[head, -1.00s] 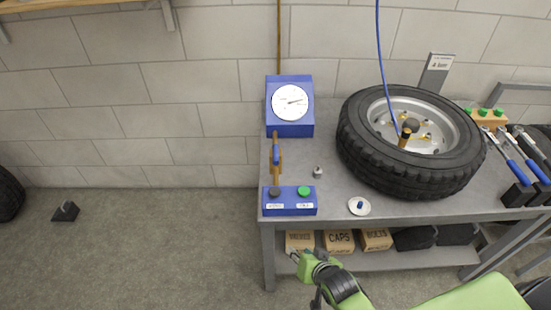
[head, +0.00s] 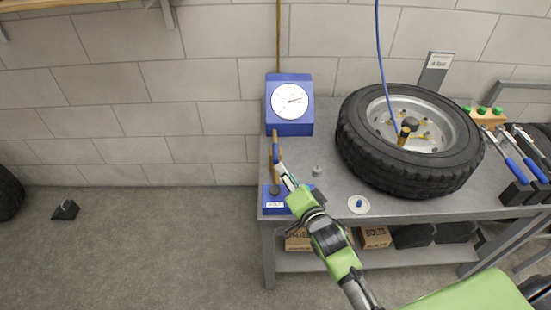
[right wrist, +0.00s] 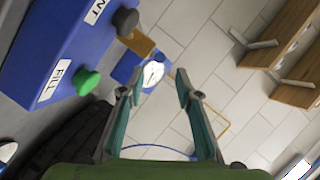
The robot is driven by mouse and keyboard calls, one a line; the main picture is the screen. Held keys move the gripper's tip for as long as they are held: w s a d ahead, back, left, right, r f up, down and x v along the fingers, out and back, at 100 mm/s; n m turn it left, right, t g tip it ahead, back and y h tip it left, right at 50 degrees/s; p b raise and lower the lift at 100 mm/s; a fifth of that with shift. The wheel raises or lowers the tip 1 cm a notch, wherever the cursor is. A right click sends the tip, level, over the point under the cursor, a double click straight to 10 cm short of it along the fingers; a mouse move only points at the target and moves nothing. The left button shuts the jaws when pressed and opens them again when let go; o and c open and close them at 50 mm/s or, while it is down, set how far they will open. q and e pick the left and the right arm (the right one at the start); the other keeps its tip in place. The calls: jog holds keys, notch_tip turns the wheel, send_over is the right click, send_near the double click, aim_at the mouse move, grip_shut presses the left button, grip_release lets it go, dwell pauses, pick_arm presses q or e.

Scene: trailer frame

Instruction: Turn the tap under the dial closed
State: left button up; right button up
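The dial (head: 290,101) is a white round gauge on a blue box at the back left of the bench. Below it is the tap (head: 276,152), a blue handle on an upright brass pipe. My right gripper (head: 284,170) is beside the lower part of the tap, in front of it in the head view; I cannot tell whether they touch. In the right wrist view its fingers (right wrist: 156,88) are apart with nothing between them; the dial (right wrist: 152,73) shows beyond. Brass pipe shows there, but the tap handle is not clear. My left gripper is out of view.
A blue button box (head: 275,205) with a dark knob stands at the bench's front left, partly behind my gripper; its green FILL button (right wrist: 88,82) shows in the wrist view. A tyre (head: 410,140) fills the bench's middle. A small white dish (head: 359,205) lies in front.

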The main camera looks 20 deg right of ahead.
aim_at(276, 159)
jog(key=x, duration=0.9)
jog(key=shift+w+f, duration=0.1)
jog(key=shift+w, duration=0.3)
grip_shut()
